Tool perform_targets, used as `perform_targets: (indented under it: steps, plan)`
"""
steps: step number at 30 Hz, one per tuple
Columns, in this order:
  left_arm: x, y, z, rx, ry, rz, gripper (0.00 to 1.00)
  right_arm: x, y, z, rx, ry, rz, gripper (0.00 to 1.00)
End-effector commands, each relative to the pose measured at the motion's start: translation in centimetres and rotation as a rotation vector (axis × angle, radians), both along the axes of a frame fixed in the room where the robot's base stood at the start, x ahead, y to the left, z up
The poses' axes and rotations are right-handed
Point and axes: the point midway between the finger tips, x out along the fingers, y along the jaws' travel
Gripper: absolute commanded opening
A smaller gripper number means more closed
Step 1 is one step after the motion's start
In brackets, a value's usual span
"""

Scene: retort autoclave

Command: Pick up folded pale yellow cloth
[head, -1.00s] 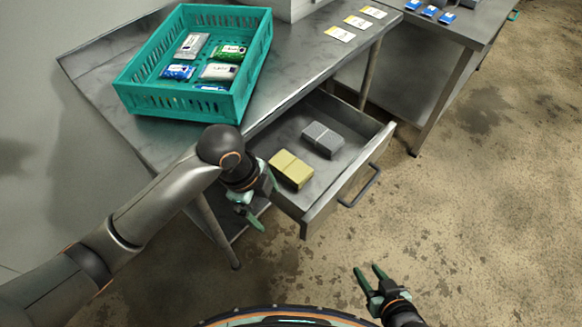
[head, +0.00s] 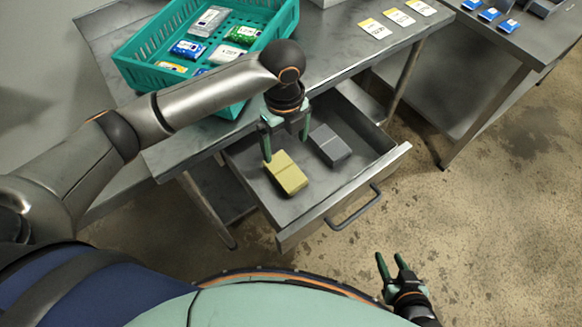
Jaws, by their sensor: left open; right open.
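The folded pale yellow cloth (head: 286,174) lies in the open drawer (head: 300,207) under the steel table, towards the drawer's left side. My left gripper (head: 286,150) points down over the drawer at the cloth's back edge, its fingers apart and empty. One fingertip overlaps the cloth's upper left corner in the picture; I cannot tell whether it touches. My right gripper (head: 391,257) is open and empty over the floor at the lower right, well away from the drawer.
A folded grey cloth (head: 329,144) lies beside the yellow one in the drawer. A teal crate (head: 276,50) with several packets stands on the steel table (head: 330,55), partly behind my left arm. White and yellow cards (head: 399,17) lie on the table. The drawer handle (head: 356,212) sticks out in front.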

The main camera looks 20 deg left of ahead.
Motion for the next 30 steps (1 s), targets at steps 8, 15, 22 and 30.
perform_targets:
  steps: [8,15,22,30]
  plan:
    - [-0.1,0.0,-5.0,0.000,0.003,0.000,1.00,-0.3,0.1,-0.7,0.002,0.005,0.002,0.44]
    - [-0.1,0.2,-6.8,0.000,0.001,0.002,1.00,-0.3,0.1,-0.8,0.002,0.005,0.002,0.44]
    - [-0.2,0.5,-10.3,0.000,0.002,0.001,1.00,-0.2,0.1,-1.2,0.002,0.005,0.002,0.44]
    - [-0.1,0.5,-11.1,0.000,-0.001,0.000,1.00,-0.2,0.1,-1.2,0.001,0.004,0.001,0.44]
